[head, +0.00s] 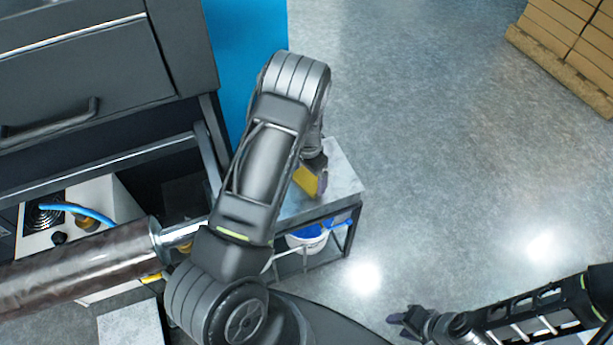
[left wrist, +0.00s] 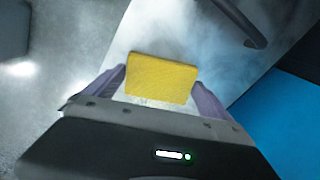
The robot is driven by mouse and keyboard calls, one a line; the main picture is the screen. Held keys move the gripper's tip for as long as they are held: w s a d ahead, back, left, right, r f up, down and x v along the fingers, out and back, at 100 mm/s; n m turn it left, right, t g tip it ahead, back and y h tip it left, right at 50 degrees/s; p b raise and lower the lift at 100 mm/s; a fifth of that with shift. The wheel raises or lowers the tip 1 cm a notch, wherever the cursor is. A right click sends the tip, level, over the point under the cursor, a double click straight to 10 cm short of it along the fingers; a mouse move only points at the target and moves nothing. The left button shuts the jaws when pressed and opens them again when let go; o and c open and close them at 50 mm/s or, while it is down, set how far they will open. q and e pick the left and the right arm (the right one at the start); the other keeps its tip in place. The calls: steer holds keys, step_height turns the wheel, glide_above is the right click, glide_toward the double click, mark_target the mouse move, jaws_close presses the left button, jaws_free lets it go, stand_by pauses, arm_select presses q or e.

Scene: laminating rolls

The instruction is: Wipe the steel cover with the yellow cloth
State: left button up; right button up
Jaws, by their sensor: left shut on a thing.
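The yellow cloth (head: 306,181) is a small folded pad in my left gripper (head: 316,180). In the left wrist view the cloth (left wrist: 161,78) sits between the two fingers of my left gripper (left wrist: 162,88), which is shut on it. Behind the cloth is a pale grey, metal-looking flat surface (left wrist: 180,35), the top of a low stand in the head view (head: 345,178). I cannot tell for sure that this is the steel cover, or whether the cloth touches it. My right gripper (head: 405,322) is low at right, away from the stand; its jaw opening is unclear.
A blue panel (head: 245,50) and a dark machine with a handle (head: 60,120) stand at left. A long roll (head: 85,268) lies at lower left, near a blue hose (head: 75,211). White buckets (head: 308,238) sit under the stand top. Stacked boxes (head: 570,35) are at upper right. The floor between is clear.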

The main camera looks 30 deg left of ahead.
mark_target(331, 175)
arm_select(q)
steer(key=shift+w+d+f+b, duration=0.1)
steer(key=shift+w+d+b, duration=0.3)
steer(key=shift+w, duration=0.2)
steer(key=shift+w+d+f+b, duration=0.1)
steer(key=shift+w+d+b, duration=0.3)
steer(key=shift+w, duration=0.15)
steer(key=shift+w+d+r, duration=0.1)
steer(key=shift+w+d, duration=0.2)
steer(key=shift+w, duration=0.1)
steer(key=shift+w+d, duration=0.1)
steer(key=shift+w+d+b, duration=0.4)
steer(key=shift+w+b, duration=0.15)
steer(key=shift+w, duration=0.05)
steer(key=shift+w+d+b, duration=0.35)
steer(key=shift+w+b, duration=0.15)
steer(key=shift+w, duration=0.05)
steer(key=shift+w+d+r, duration=0.1)
steer(key=shift+w+d, duration=0.15)
steer(key=shift+w, duration=0.1)
